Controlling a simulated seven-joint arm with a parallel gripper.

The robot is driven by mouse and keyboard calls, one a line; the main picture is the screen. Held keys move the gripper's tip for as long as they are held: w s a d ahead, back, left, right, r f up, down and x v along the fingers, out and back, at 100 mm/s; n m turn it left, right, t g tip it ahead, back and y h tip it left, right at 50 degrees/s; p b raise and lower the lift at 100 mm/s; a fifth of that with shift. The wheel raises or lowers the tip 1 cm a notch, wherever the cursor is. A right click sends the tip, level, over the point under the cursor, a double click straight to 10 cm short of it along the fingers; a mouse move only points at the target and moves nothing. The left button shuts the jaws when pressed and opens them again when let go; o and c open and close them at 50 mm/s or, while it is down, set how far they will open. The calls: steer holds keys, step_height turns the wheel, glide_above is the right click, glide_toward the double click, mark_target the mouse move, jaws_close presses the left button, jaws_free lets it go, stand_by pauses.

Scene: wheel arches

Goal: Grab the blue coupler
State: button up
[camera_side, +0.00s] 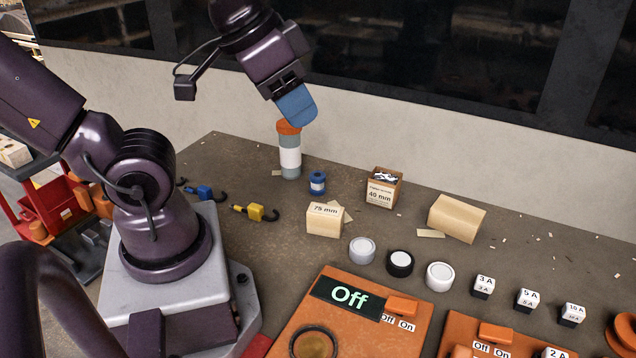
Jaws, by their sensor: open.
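The blue coupler (204,192), a small blue block with black hooked ends, lies on the grey-brown bench at the left, close to my arm's base. A similar yellow coupler (256,211) lies to its right and nearer the camera. My gripper (298,108) is high above the back of the bench, up and to the right of the blue coupler and well apart from it. Its blue fingers overlap in this view, and nothing shows held in them. They appear just above the orange top of a tall bottle (290,160); I cannot tell the depth between them.
A small blue spool (317,182), a box marked 40 mm (380,192) and wooden blocks (325,219) stand right of the couplers. Bench around the couplers looks mostly clear.

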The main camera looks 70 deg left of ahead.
steer(key=o, duration=0.6)
steer(key=m+g+y, duration=1.2)
steer(key=m, duration=0.1)
glide_above(322, 177)
steer(key=w+d, duration=0.2)
steer(key=d, duration=0.3)
step_height(322, 177, down, 23)
step_height(322, 177, down, 7)
steer(key=shift+w+a+f, duration=0.1)
steer(key=shift+w, duration=0.05)
steer(key=shift+x, duration=3.7)
